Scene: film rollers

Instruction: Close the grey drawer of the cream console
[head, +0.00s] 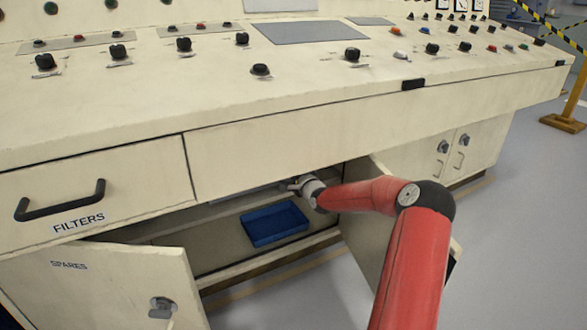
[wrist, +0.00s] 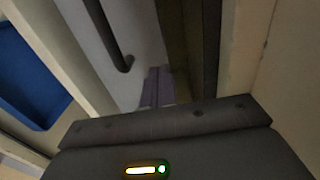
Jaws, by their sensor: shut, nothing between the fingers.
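The cream console (head: 330,145) fills the head view, with its lower cabinet open. My gripper (head: 293,185) reaches into the upper part of that opening, at the end of my red arm. In the wrist view its fingers (wrist: 156,84) are shut and empty, pointing at the grey drawer's front (wrist: 142,30). A dark bar handle (wrist: 108,38) runs along that front, left of the fingers. I cannot tell whether the fingertips touch the front. In the head view only a thin grey strip shows under the console's upper edge; how far the drawer stands out is unclear.
A blue tray (head: 274,223) lies on the cabinet floor below my gripper. The SPARES door (head: 100,285) stands open at left, and another open door (head: 368,225) stands beside my arm. The FILTERS drawer (head: 95,195) is at upper left. Grey floor is clear at right.

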